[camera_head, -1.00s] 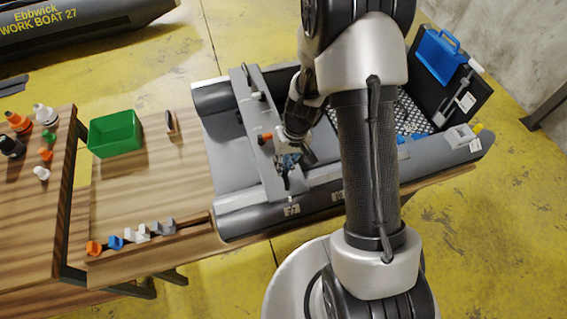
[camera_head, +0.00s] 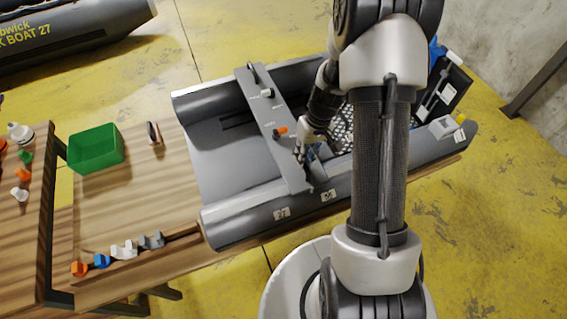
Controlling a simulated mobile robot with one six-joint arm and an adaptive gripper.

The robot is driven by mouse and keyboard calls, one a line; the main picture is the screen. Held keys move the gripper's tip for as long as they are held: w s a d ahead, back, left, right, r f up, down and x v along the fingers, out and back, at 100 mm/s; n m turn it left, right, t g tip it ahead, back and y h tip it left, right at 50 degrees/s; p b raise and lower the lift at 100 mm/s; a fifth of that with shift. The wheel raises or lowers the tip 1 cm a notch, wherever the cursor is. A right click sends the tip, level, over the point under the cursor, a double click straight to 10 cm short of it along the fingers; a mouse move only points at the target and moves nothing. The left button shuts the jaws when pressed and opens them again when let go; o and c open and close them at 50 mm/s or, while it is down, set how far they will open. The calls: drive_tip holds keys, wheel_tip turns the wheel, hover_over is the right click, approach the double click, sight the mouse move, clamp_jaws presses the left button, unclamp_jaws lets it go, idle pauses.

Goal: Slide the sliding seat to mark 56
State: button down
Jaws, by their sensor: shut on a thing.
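The sliding seat (camera_head: 268,118) is a grey plank lying across the small grey inflatable boat (camera_head: 237,227), from its far tube to its near tube. It carries an orange knob (camera_head: 281,130) and small dark fittings. My gripper (camera_head: 301,155) is at the seat's right edge towards its near end. It is shut on the seat; the exact contact is small and partly hidden by my wrist.
A green bin (camera_head: 97,150) and a row of coloured fittings (camera_head: 124,249) are on the wooden table left of the boat. A black case with blue items (camera_head: 437,95) stands at the boat's right end. A larger boat (camera_head: 70,30) lies at top left.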

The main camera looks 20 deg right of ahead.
drive_tip(key=d, duration=0.5)
drive_tip(key=shift+d, duration=0.2)
drive_tip(key=c, duration=1.6)
unclamp_jaws()
wheel_tip(320, 180, up, 12)
drive_tip(key=d, duration=0.2)
drive_tip(key=shift+d, duration=0.15)
